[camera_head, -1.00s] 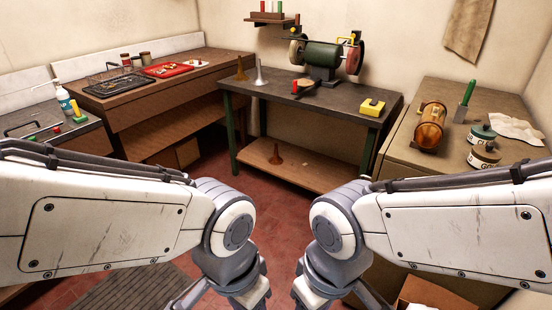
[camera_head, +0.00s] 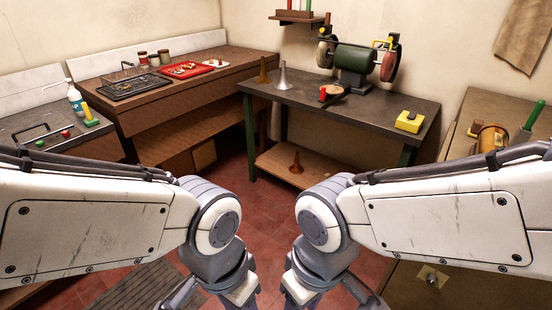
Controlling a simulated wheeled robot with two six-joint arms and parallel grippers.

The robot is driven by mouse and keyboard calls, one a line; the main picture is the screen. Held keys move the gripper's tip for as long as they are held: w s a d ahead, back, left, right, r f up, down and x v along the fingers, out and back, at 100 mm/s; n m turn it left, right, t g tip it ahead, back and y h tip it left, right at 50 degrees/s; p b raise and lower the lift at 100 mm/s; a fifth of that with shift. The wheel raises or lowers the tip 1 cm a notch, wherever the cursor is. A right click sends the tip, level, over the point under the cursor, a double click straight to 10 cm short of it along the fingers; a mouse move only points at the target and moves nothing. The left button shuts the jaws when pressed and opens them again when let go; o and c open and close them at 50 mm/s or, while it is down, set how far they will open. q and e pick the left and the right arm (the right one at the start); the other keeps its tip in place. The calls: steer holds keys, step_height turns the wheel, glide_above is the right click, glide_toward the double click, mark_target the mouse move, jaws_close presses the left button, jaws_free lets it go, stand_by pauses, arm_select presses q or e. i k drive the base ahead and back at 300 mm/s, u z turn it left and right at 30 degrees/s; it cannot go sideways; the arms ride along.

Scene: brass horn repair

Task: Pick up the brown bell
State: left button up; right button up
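A reddish-brown bell (camera_head: 296,163) stands mouth-down on the lower wooden shelf of the grinder bench. A darker, olive-brown bell (camera_head: 263,71) stands mouth-down on the bench top at its left end. A silver-grey bell (camera_head: 283,79) stands just right of it. My two arms reach in from the left and right and bend down in the foreground. Their lower ends run out of the bottom edge, so I see no fingertips. Both arms are well short of the bells.
A wooden counter (camera_head: 175,93) with trays stands left. Red floor (camera_head: 262,215) lies open before the bench.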

mark_target(296, 169)
steer(key=u, duration=0.35)
steer(key=i, duration=2.25)
steer(key=z, duration=0.3)
steer(key=i, duration=1.1)
steer(key=z, duration=0.25)
